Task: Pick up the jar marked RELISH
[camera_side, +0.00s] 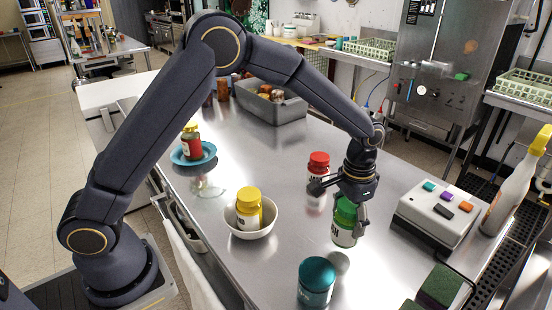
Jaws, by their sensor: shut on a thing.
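My gripper (342,207) points down and is shut on a green-lidded jar (343,232) with a pale label. The jar is roughly upright, and only part of its lettering shows, too small to read surely. A reflection shows on the steel below it; I cannot tell whether its base touches the counter. A red-lidded jar (319,163) stands just behind and left of my gripper. A yellow-lidded jar (248,209) sits in a white bowl (262,231). Another yellow-lidded jar with red contents (191,141) stands on a blue plate (181,160).
A white box with coloured blocks (437,212) and a yellow-topped spray bottle (512,190) stand at the right. Green sponges (441,286) lie at the front right. A grey tub (277,107) is at the back. The steel counter (290,205) is clear between bowl and gripper.

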